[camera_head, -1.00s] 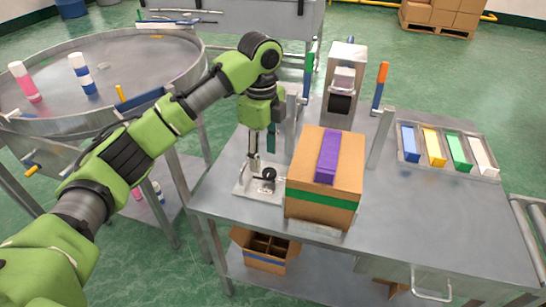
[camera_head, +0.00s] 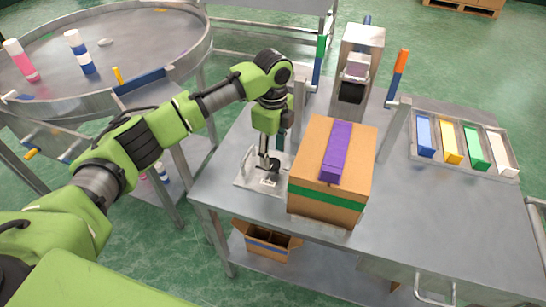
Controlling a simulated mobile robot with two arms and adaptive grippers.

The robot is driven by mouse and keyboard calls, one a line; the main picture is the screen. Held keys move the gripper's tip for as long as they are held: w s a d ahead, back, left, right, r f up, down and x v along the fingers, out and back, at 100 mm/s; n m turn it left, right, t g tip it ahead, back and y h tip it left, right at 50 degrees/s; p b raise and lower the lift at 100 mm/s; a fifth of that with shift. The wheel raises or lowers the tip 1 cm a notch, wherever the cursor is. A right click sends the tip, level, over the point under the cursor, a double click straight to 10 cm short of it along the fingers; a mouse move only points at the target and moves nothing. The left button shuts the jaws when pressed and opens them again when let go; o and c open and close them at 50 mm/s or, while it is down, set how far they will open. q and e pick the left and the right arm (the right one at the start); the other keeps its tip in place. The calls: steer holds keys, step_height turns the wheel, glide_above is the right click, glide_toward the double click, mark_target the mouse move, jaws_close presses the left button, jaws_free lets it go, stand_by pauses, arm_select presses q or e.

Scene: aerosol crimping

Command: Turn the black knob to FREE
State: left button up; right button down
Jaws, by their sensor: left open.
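The black knob (camera_head: 273,164) sits on a small pale metal plate (camera_head: 247,181) on the steel table, left of the cardboard box. My left gripper (camera_head: 266,164) points down right at the knob, its fingers open; the knob is partly hidden behind them. Whether the fingers touch the knob I cannot tell. The markings on the plate are too small to read, so the knob's setting is unclear. My right gripper does not show.
A cardboard box (camera_head: 309,170) with a purple block (camera_head: 336,152) on top stands close right of the plate. A grey press (camera_head: 357,62) stands behind. A tray with coloured blocks (camera_head: 463,167) lies at right. A round table (camera_head: 110,33) is at left.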

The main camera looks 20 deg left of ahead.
mark_target(273, 163)
arm_select(q)
step_height(273, 163, down, 2)
steer(key=shift+f, duration=0.6)
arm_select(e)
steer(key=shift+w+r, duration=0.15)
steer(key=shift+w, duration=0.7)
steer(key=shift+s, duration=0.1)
arm_select(q)
steer(key=c, duration=1.1)
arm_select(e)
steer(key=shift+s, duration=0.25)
arm_select(q)
steer(key=shift+r, duration=0.1)
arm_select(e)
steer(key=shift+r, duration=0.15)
